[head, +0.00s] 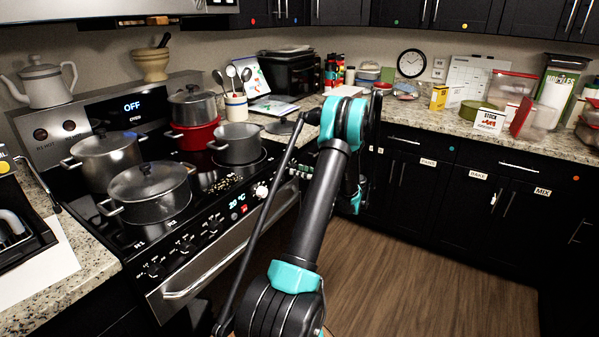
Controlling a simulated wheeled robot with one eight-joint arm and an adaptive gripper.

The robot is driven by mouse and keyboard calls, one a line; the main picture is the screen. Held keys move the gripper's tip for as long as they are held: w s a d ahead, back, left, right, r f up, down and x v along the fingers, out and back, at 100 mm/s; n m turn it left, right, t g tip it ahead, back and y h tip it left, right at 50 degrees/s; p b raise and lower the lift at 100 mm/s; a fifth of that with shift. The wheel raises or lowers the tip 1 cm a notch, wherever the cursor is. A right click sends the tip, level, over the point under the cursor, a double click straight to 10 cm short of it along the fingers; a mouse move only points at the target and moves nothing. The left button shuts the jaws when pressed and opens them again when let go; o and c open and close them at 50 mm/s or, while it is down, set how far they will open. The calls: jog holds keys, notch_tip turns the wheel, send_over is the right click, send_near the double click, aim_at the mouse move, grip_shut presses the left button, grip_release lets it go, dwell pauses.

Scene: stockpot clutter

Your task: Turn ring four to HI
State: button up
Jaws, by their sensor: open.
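The stove (190,215) stands at left with a black glass top and a sloped front control panel.
A lidded pot (150,195), a steel pot (108,160), a grey saucepan (238,145) and a red pot (195,135) crowd the stovetop. The oven handle (215,265) juts out below the knobs. The wooden floor (430,270) is clear at right.

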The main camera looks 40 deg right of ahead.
jog(key=shift+w+a, duration=0.1)
jog(key=shift+w, duration=0.05)
jog(key=c, duration=1.2)
jog(key=shift+o, duration=0.2)
